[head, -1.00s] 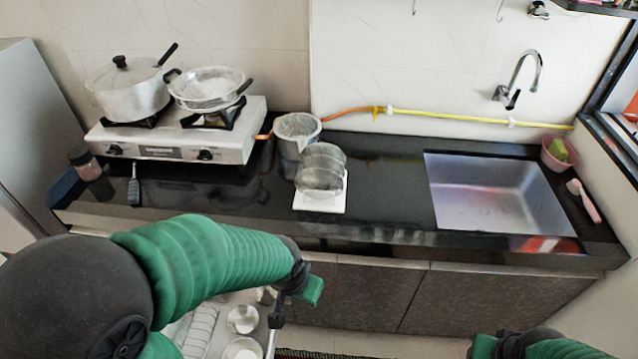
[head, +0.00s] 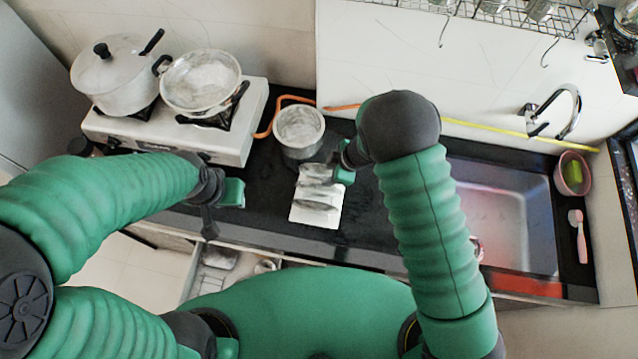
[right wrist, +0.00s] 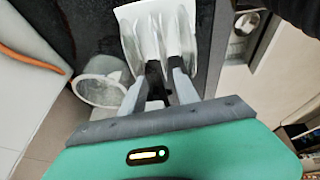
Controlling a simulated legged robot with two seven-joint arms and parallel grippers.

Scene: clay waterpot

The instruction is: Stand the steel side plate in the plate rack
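The plate rack (head: 302,214) is a white base on the black counter, with several greyish plates (head: 316,190) standing in it. I cannot tell which of them is the steel side plate. My right gripper (head: 345,170) is at the rack's upper right end, partly hidden by its own arm. In the right wrist view, its two dark fingers (right wrist: 163,72) are apart at the plates' edges, with a gap between them. The rack (right wrist: 130,12) and its plates (right wrist: 155,35) lie just beyond the fingertips. My left gripper (head: 210,222) is left of the rack; its finger opening is not clear.
A grey pot (head: 300,130) stands close behind the rack. The stove (head: 240,135) holds a lidded pot (head: 112,75) and a pan (head: 200,82). The sink (head: 505,215) is at right. An open drawer (head: 190,270) with dishes is below the counter front.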

